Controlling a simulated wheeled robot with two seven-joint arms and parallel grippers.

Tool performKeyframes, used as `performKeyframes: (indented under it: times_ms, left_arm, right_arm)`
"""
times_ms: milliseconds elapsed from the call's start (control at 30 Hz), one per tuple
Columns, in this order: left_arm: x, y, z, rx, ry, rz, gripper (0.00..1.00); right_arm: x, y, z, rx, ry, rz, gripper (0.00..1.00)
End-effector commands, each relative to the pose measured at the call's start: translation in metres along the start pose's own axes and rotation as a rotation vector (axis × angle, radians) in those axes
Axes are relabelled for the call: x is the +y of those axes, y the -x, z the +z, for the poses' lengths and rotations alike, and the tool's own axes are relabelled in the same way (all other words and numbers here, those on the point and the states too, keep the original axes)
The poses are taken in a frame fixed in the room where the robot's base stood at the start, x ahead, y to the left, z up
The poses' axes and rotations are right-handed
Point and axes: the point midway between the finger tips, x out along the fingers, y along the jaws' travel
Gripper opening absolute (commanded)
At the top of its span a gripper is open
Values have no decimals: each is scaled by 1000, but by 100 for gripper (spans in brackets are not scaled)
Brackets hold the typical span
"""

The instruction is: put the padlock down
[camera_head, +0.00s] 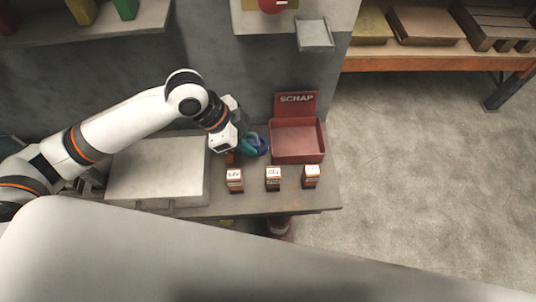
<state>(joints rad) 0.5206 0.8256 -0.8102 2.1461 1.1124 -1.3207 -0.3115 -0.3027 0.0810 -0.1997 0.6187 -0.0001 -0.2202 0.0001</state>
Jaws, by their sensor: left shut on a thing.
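My left gripper (231,151) reaches down over the workbench, just left of some blue and teal round items. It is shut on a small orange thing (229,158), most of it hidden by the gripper. This looks like the padlock, but it is too small to be sure. I cannot tell whether it touches the bench top. My right gripper is not in view.
A red SCRAP bin (297,156) stands right of the blue and teal items (257,146). Three small orange-and-black blocks with white labelled tops (273,180) line the front of the workbench (325,190). A large pale flat case (157,168) lies left.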

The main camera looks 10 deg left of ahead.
Motion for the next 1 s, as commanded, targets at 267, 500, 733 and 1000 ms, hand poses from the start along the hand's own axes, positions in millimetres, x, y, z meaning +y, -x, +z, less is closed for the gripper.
performKeyframes:
  times_ms: [267, 500, 733, 1000]
  left_arm:
    - [0, -37, -20, 1, 2, 1, 0]
    - [-1, -59, -33, 3, 3, -1, 0]
    - [0, -71, -39, 2, 0, 3, 0]
    - [0, -73, -40, 2, 0, 3, 29]
  right_arm:
    - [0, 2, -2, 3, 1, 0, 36]
    - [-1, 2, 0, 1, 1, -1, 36]
    - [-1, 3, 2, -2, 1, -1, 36]
    - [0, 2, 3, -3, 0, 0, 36]
